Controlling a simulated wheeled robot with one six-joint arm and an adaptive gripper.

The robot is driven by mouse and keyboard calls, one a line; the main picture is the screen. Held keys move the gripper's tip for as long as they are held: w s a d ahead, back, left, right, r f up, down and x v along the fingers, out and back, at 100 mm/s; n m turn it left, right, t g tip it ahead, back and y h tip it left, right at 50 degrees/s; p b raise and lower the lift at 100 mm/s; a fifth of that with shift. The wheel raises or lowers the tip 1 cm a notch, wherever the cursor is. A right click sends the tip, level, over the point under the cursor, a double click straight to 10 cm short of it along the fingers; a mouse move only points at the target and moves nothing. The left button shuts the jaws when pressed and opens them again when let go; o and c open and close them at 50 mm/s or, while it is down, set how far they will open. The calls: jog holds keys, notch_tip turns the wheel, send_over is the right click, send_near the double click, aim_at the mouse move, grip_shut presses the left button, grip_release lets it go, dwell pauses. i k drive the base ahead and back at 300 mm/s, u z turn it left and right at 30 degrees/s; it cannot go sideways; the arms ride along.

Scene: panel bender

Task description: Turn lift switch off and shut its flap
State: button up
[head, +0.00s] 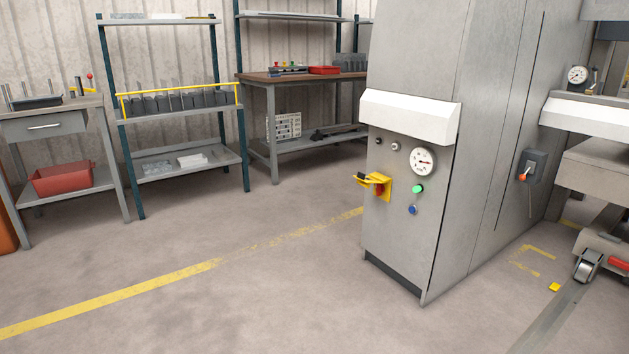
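A yellow switch box (387,187) with a red part (379,189) sits on the front of the grey machine cabinet (400,245), left of the green button. A yellow flap (363,181) stands out from it to the left and looks open. It is the only switch with a flap that I see, and I cannot read any label on it. The exact position of the red part is too small to tell. My gripper is not in view.
The cabinet front also carries a dial gauge (423,161), a green button (418,189) and a blue knob (412,210). A grey switch with an orange lever (524,174) is on its side. A wheeled cart (604,246) stands right. Floor before the cabinet is clear.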

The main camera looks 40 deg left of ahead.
aim_at(379, 187)
jog(key=u, duration=0.6)
jog(key=i, duration=1.1)
jog(key=z, duration=0.3)
jog(key=i, duration=1.4)
jog(key=u, duration=0.55)
